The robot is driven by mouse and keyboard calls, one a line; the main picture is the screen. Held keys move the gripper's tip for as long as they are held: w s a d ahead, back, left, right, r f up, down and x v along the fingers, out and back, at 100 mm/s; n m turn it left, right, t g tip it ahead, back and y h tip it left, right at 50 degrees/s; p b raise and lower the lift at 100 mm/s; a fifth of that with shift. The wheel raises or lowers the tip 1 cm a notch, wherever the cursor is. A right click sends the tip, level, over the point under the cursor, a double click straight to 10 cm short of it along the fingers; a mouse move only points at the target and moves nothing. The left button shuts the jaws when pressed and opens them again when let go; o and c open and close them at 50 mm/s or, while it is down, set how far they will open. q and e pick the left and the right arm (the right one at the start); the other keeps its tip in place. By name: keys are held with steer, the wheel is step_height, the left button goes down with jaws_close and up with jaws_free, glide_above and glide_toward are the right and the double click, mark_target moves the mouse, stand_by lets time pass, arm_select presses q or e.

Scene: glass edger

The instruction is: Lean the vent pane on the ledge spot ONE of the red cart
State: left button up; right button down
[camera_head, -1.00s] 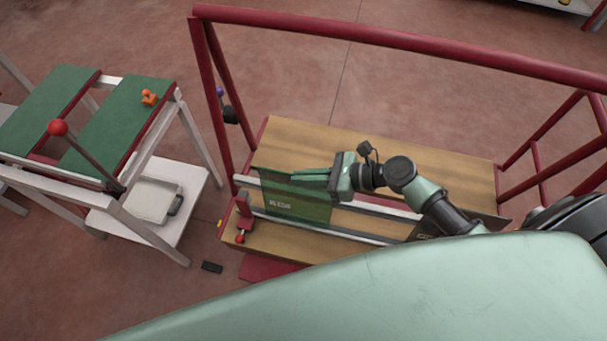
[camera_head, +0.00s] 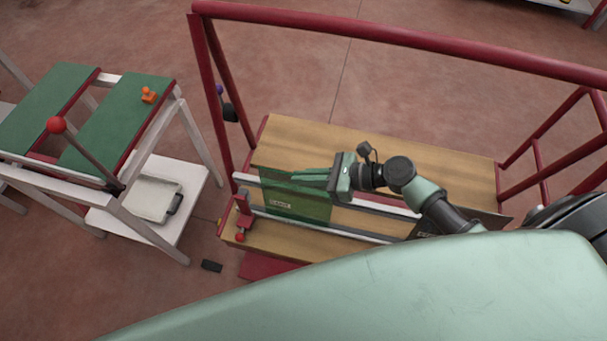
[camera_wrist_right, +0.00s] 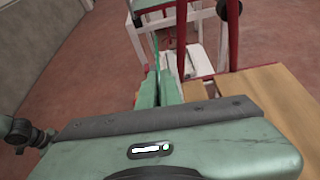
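The vent pane, a green translucent sheet (camera_head: 300,208) with a small label, stands on the left part of the red cart (camera_head: 400,38), against its pale rails. My right gripper (camera_head: 312,176) is at the pane's upper edge, its fingers close together on it. In the right wrist view the pane shows nearly edge-on as a thin green strip (camera_wrist_right: 156,52) between the fingers. The cart's wooden ledge (camera_head: 270,232) runs below the pane. Any spot number is not readable. My left gripper is not in view.
A dark labelled piece (camera_head: 428,229) is on the cart right of the pane, partly hidden by my right arm. A red-knobbed clamp (camera_head: 242,215) stands by the pane's left edge. A green-topped white stand (camera_head: 120,120) is at left. Bare wood (camera_head: 320,140) lies behind the pane.

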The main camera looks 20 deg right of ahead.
steer(key=c, duration=1.5)
jaws_free()
steer(key=shift+r, duration=0.1)
steer(key=shift+c, duration=0.2)
steer(key=shift+f, duration=0.2)
steer(key=b+v, duration=0.1)
steer(key=v, duration=0.6)
steer(key=shift+s+d+r, duration=0.15)
steer(key=shift+d+r, duration=0.15)
